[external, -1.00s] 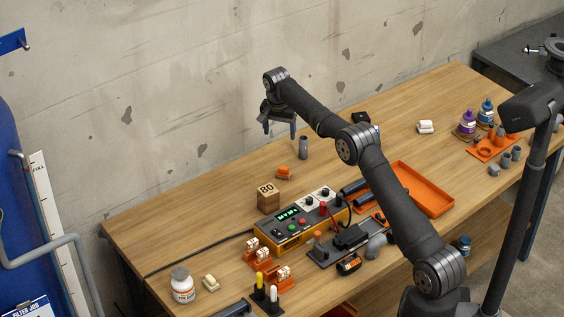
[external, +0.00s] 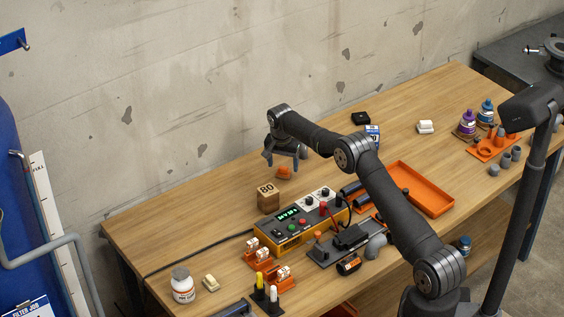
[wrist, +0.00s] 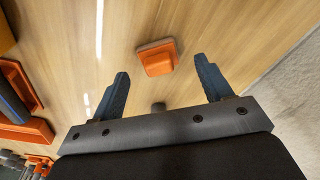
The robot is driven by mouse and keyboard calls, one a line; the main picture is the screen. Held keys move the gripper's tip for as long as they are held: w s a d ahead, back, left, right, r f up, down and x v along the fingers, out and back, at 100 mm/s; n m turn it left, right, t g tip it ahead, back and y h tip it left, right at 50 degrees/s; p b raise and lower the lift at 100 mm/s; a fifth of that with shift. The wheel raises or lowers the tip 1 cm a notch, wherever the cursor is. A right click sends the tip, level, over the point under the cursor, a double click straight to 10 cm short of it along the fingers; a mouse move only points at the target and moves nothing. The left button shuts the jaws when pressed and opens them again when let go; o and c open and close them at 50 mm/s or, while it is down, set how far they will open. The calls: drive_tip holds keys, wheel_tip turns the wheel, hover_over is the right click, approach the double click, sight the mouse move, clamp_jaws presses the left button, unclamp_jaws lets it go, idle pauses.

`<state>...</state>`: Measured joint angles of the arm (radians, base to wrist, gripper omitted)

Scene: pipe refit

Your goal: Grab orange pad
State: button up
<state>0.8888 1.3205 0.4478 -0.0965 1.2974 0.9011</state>
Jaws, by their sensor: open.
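The orange pad (external: 284,172) lies on the wooden table, just behind the wooden block marked 80. My gripper (external: 283,163) is open and empty, low above the table close to the pad. I cannot tell the exact height left between the fingertips and the pad.
The wooden block (external: 268,198) and the yellow meter box (external: 292,224) stand in front of the pad. An orange tray (external: 419,190) lies to the right. The table left of the pad is clear.

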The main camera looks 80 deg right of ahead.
sight(283, 172)
wheel_tip(283, 172, down, 3)
drive_tip(key=shift+d+r, duration=0.1)
drive_tip(key=shift+r, duration=0.1)
drive_tip(key=c, duration=1.1)
drive_tip(key=shift+r, duration=0.1)
